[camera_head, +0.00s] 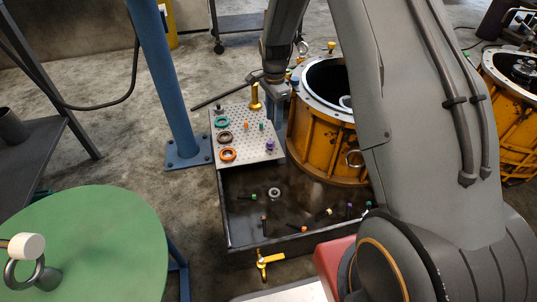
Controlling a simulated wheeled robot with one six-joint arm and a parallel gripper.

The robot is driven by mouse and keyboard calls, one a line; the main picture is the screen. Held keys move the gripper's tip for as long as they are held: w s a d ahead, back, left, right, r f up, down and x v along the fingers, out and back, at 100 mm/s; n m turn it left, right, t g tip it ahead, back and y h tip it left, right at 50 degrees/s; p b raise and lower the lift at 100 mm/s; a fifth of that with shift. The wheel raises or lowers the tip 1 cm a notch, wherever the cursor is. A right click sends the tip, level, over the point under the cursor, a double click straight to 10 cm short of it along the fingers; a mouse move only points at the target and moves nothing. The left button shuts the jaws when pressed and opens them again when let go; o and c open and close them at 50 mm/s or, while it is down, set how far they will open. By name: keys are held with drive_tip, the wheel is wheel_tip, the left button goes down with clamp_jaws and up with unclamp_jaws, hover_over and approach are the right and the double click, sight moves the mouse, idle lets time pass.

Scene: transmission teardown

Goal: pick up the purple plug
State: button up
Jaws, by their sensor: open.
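A purple plug (270,145) sits on the right side of a light perforated plate (229,139), close to its right edge. A smaller bluish-purple piece (349,211) stands lower right in the dark tray; I cannot tell what it is. My gripper (276,104) hangs above the plate's right back corner, farther back in the picture than the purple plug and apart from it. It is open, with nothing visible between its fingers; the fingertips are small and partly blend with the yellow housing behind.
Orange, brown and green rings (226,137), small pegs and a gold bolt (255,98) share the plate. The dark tray (240,225) holds loose bolts and a small ring. The yellow housing (325,140) stands close on the right, a blue post (165,80) on the left.

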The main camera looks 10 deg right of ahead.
sight(270, 142)
drive_tip(key=w+f+b, duration=0.1)
drive_tip(key=f, duration=0.2)
drive_tip(key=w+f+m+b, duration=0.1)
drive_tip(key=w+f, duration=0.1)
drive_tip(key=f, duration=0.1)
drive_tip(key=w+f+m+b, duration=0.1)
drive_tip(key=f+b, duration=0.1)
drive_tip(key=f, duration=0.1)
drive_tip(key=shift+w+f, duration=0.35)
wheel_tip(270, 142, down, 7)
drive_tip(key=b, duration=0.4)
drive_tip(key=shift+a+f, duration=0.1)
drive_tip(key=shift+f, duration=0.05)
drive_tip(key=c, duration=0.9)
